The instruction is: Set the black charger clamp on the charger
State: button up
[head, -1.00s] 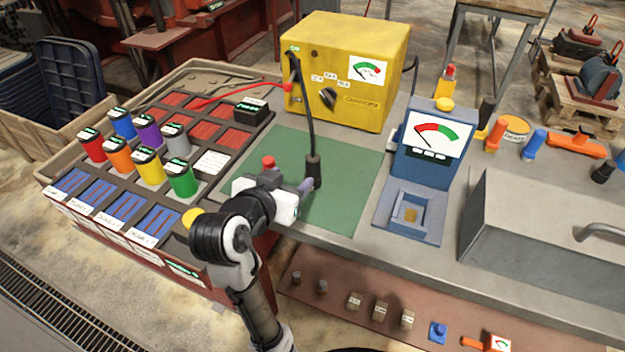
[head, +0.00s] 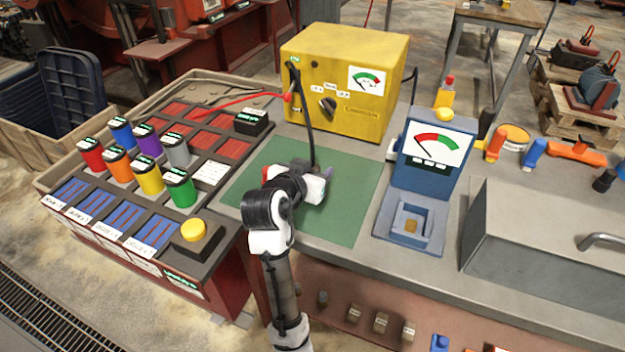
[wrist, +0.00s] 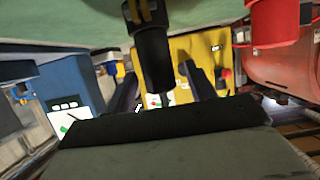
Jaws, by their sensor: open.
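The charger (head: 345,80) is a yellow box with a dial and a meter at the back of the bench. A black cable (head: 306,120) runs from its front down to the black clamp. The clamp (wrist: 150,45) shows in the wrist view, which looks upside down, as a dark upright body between the fingers. In the head view my gripper (head: 318,180) hides most of the clamp, over the green mat (head: 345,215). My gripper (wrist: 162,90) is open, with one finger on each side of the clamp. I cannot tell whether they touch it.
A blue tester (head: 433,155) stands right of the mat. A red rack (head: 60,195) with coloured cells and a yellow button (head: 193,230) is on the left. A red cable (head: 235,100) reaches the rack. A grey metal box (head: 550,230) sits at right.

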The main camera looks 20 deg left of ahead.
jog(key=shift+w+f, duration=0.15)
jog(key=shift+w, duration=0.1)
grip_shut()
dwell(0.3)
